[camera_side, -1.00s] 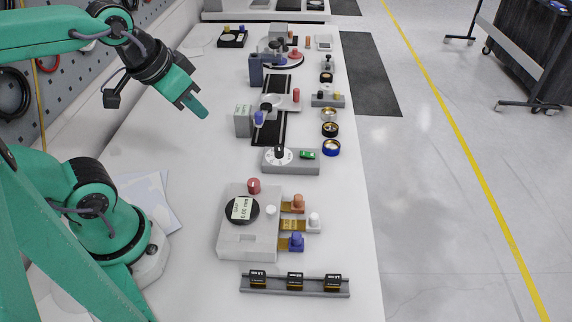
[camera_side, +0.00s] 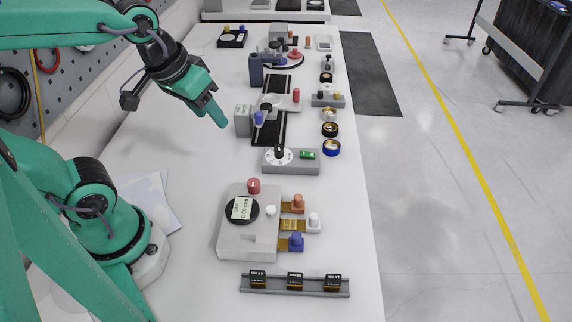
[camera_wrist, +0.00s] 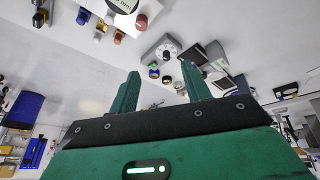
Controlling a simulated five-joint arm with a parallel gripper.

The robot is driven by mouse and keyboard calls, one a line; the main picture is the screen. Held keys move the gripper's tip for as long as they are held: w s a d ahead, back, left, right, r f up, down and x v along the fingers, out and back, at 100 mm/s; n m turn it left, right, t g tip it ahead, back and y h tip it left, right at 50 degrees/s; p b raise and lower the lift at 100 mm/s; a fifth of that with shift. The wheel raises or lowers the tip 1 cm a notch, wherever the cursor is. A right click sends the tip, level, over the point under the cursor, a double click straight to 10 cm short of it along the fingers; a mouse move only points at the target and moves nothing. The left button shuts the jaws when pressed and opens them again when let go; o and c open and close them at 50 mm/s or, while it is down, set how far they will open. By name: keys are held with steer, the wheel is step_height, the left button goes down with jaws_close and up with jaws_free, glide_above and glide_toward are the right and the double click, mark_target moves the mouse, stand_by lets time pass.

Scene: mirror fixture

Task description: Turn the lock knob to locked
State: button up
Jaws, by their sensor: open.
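The pictures do not label which knob is the lock knob. A red knob (camera_side: 254,186) stands at the back edge of the light grey fixture (camera_side: 235,243); a red knob also shows in the wrist view (camera_wrist: 142,21). Farther back, a grey box (camera_side: 306,168) carries a white dial with an upright black knob (camera_side: 279,150) and a green switch (camera_side: 307,155). The box with its dial also shows in the wrist view (camera_wrist: 163,50). My gripper (camera_side: 217,115) is in the air at left, apart from both knobs. In the wrist view its two fingers (camera_wrist: 158,88) are spread and empty.
A dark rail (camera_side: 310,289) with several small blocks lies in front. A grey-green block (camera_side: 243,120) stands just right of my gripper. Several rings (camera_side: 331,148) line the right edge.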

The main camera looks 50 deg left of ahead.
mark_target(254, 182)
steer(key=shift+w+d+f+n+g, duration=0.75)
steer(key=shift+w+f+n, duration=0.2)
steer(key=shift+f+n, duration=0.65)
steer(key=shift+w+d+f+n+g, duration=0.9)
steer(key=shift+f+n, duration=0.45)
steer(key=shift+f, duration=0.45)
steer(key=shift+w+d+f+n+g, duration=0.65)
steer(key=shift+w+f+n, duration=0.35)
steer(key=shift+f+n, duration=0.6)
steer(key=shift+f, duration=0.25)
steer(key=shift+f, duration=3.75)
steer(key=c, duration=1)
